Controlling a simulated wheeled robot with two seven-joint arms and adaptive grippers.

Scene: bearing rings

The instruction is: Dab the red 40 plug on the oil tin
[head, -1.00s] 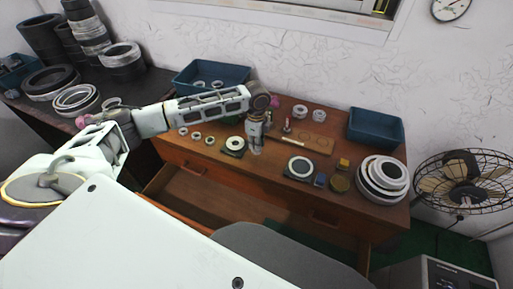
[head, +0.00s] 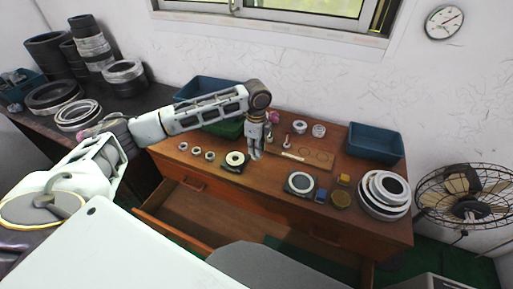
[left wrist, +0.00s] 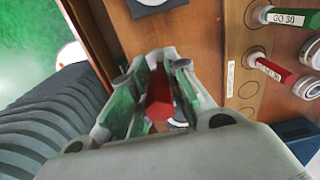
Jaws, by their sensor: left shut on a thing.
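My left gripper (head: 256,153) hangs over the middle of the wooden dresser top, pointing down. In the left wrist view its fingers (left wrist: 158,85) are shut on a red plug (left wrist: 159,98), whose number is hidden. The oil tin appears to be the round olive-yellow tin (head: 341,199) near the front right of the top, beside a blue block (head: 320,196) and a yellow block (head: 343,180). The gripper is left of the tin and apart from it. My right gripper is not in view.
A board with round holes (head: 318,157) lies right of the gripper. Ring stacks (head: 385,192), a dark plate with a ring (head: 300,184) and a blue bin (head: 375,143) stand around. A drawer (head: 200,215) is open in front.

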